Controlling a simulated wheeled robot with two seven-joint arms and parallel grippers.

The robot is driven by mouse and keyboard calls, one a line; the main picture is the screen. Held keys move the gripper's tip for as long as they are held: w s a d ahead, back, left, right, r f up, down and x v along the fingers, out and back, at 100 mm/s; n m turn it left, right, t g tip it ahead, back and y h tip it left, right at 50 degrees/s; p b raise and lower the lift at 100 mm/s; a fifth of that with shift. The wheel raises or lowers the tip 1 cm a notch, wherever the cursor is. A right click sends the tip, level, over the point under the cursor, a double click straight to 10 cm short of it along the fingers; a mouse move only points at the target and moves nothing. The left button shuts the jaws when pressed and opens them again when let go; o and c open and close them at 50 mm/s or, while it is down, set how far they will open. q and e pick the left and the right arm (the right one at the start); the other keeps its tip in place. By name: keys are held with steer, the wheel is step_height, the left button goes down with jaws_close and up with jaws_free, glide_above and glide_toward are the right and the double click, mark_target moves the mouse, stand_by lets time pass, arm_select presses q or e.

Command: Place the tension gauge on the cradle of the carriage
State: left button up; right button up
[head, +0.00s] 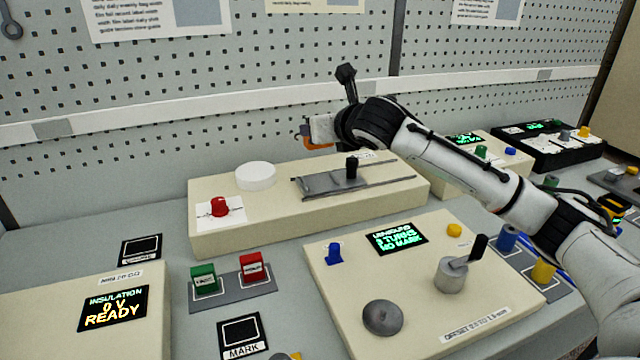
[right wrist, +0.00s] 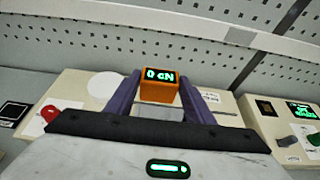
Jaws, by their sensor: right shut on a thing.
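My right gripper (head: 310,138) comes in from the right and is shut on the orange tension gauge (right wrist: 159,92). In the right wrist view the gauge sits between the two purple fingers, and its display reads 0 cN. In the head view only a little of its orange shows below the gripper. The gauge is held above the back of the long beige box. The grey carriage (head: 330,184) with a black knob (head: 351,167) lies on rails on that box, below and to the right of the gripper. I cannot make out its cradle clearly. My left gripper is not in view.
The beige box (head: 232,235) also bears a white disc (head: 256,176) and a red knob (head: 220,207). In front stands a panel (head: 335,285) with a crank (head: 452,272) and a grey dome (head: 383,318). Green (head: 204,279) and red (head: 254,267) buttons stand left of it. A pegboard rises behind.

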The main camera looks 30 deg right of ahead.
step_height(320, 180, down, 10)
steer(key=shift+w+d+r+b, duration=0.1)
steer(key=shift+d+b, duration=0.05)
steer(key=shift+b, duration=0.35)
steer(key=o, duration=1.2)
steer(key=shift+s+r, duration=0.1)
steer(key=shift+s, duration=0.1)
steer(key=v, duration=1.1)
steer(key=shift+s+a, duration=0.2)
steer(key=shift+s, duration=0.15)
